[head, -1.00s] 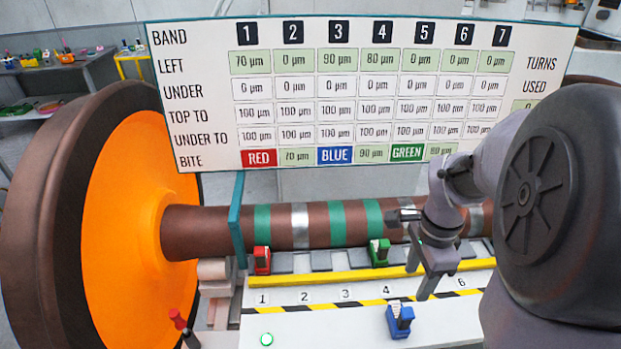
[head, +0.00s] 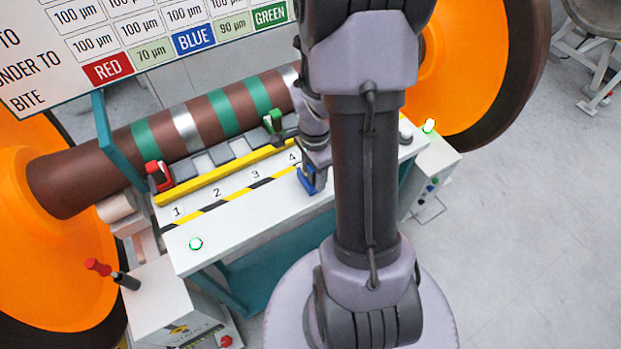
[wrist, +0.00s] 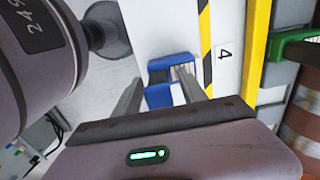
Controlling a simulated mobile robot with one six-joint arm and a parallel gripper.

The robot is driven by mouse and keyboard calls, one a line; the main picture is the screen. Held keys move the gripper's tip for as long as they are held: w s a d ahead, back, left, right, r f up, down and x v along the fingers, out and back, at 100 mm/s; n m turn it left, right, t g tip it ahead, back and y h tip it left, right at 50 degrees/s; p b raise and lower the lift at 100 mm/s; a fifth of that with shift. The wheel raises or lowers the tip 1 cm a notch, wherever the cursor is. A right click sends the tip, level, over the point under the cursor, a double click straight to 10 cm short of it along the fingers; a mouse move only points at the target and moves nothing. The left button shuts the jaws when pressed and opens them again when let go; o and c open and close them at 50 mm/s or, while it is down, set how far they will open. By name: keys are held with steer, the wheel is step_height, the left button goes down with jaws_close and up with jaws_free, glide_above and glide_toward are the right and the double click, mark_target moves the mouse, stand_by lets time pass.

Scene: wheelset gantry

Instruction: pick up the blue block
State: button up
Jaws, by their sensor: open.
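The blue block (head: 307,182) sits on the white bench top near its front edge, by the striped line and the number 4. In the wrist view the blue block (wrist: 158,96) lies between and beyond the two fingers of my gripper (wrist: 160,80), which are apart with the block's blue body and a pale ribbed face showing. My gripper is open and close above the block; I cannot tell whether a finger touches it. In the head view my arm hides the fingers and part of the block.
A red block (head: 159,176) and a green block (head: 273,124) stand along the yellow bar (head: 225,172), near the brown banded axle (head: 140,150). Large orange wheels flank the bench. A control box (head: 160,310) with a red-handled lever stands at the front left.

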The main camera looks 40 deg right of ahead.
jaws_close()
stand_by(0.5)
